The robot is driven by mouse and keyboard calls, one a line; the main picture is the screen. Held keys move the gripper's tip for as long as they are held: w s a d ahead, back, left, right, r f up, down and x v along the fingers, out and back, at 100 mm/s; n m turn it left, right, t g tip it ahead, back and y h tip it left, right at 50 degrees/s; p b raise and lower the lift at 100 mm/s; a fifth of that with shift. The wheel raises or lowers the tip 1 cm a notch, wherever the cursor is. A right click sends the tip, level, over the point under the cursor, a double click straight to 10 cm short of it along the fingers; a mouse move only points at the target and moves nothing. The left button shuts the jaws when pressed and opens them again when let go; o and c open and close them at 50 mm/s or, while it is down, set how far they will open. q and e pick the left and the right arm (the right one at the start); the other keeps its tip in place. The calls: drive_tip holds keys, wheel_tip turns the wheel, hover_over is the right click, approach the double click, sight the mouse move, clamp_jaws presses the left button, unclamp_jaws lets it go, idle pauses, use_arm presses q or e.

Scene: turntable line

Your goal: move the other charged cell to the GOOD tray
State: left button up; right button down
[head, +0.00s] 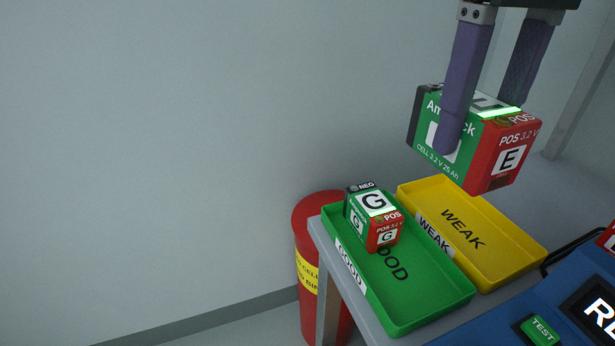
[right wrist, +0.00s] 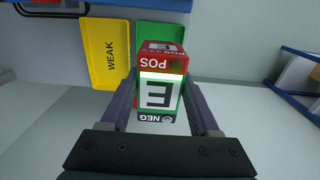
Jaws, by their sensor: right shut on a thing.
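My right gripper (head: 492,95) is shut on cell E (head: 473,140), a green and red block with a lit green strip on top, held in the air above the yellow WEAK tray. Cell E also shows between the fingers in the right wrist view (right wrist: 159,97). The green GOOD tray (head: 425,310) lies on the table to the left of the WEAK tray. Cell G (head: 373,216), also with a lit green strip, stands in the back left part of the GOOD tray. The front right part of that tray is bare. My left gripper is not in view.
The yellow WEAK tray (head: 500,262) is empty and lies beside the GOOD tray. A blue tester (head: 560,320) with a TEST button stands at the lower right. A red bin (head: 310,225) stands on the floor left of the table.

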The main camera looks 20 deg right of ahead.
wheel_tip(320, 180, down, 20)
drive_tip(key=b, duration=0.4)
drive_tip(key=shift+r+b, duration=0.2)
drive_tip(key=shift+b, duration=0.2)
drive_tip(key=shift+c, duration=0.6)
unclamp_jaws()
drive_tip(key=shift+f, duration=0.15)
wheel_tip(320, 180, up, 12)
drive_tip(key=p, duration=0.3)
drive_tip(key=shift+r, duration=0.2)
